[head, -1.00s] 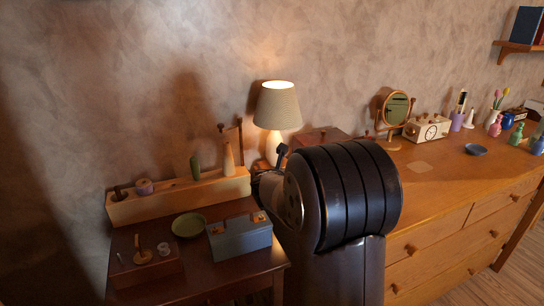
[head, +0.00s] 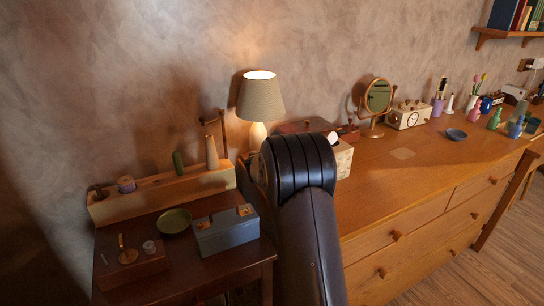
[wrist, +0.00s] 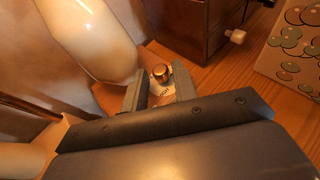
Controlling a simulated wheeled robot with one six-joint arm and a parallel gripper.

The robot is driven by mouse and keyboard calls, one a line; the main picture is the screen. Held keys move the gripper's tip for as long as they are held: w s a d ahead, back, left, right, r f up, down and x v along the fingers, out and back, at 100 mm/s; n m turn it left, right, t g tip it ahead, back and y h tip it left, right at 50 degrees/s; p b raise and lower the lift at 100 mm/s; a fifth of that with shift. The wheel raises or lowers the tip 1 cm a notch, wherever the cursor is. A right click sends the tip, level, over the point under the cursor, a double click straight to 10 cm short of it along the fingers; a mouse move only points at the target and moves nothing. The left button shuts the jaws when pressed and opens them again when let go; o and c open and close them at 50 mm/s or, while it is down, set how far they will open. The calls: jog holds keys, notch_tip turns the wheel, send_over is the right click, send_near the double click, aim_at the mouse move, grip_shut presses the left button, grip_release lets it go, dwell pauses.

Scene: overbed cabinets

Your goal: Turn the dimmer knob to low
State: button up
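The dimmer knob (wrist: 160,71) is a small round brass-coloured knob in the wrist view, beside the pale lamp base (wrist: 95,35). A pale marked plate (wrist: 164,90) shows just below it; its lettering is too small to read. My gripper (wrist: 160,82) is open, its two dark fingers apart on the left and right of the knob's near side. I cannot tell whether either finger touches the knob. In the head view the lit lamp (head: 261,97) stands behind my arm, which hides my gripper and the knob.
A dark wooden box (wrist: 190,25) stands close behind the knob, and a patterned box (wrist: 292,45) is to the right. In the head view, a mirror (head: 377,97) and a clock (head: 412,118) stand along the dresser (head: 440,165). A blue-grey box (head: 226,232) is at lower left.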

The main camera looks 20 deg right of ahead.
jog(key=shift+w+d+f, duration=0.1)
jog(key=shift+w, duration=0.05)
grip_shut()
jog(key=shift+f+b, duration=0.1)
jog(key=shift+b, duration=0.35)
